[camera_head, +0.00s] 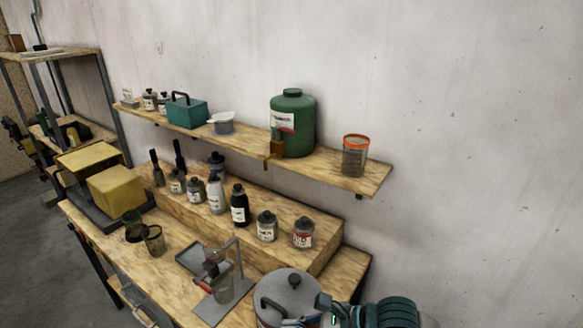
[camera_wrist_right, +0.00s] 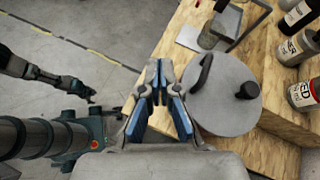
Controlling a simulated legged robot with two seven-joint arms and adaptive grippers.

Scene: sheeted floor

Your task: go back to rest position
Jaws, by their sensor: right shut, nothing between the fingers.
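My right gripper (camera_wrist_right: 160,72) shows in the right wrist view, with blue-padded fingers and their tips close together. It is shut and empty, beside the round grey lid of a metal pot (camera_wrist_right: 222,112). In the head view the right gripper (camera_head: 325,308) is at the bottom edge, in front of the same pot (camera_head: 290,290), and is partly cut off. In the right wrist view a dark arm comes in from the left above the floor, and its end seems to be my left gripper (camera_wrist_right: 78,86). Its fingers are too small to read. No left gripper shows in the head view.
A wooden bench (camera_head: 170,262) carries a metal stand (camera_head: 222,280), cups and a yellow box (camera_head: 116,190). Several bottles stand on a raised step. A wall shelf (camera_head: 335,172) holds a green canister (camera_head: 293,125) and an orange-rimmed jar (camera_head: 355,157). Grey floor (camera_wrist_right: 100,30) is open left of the bench.

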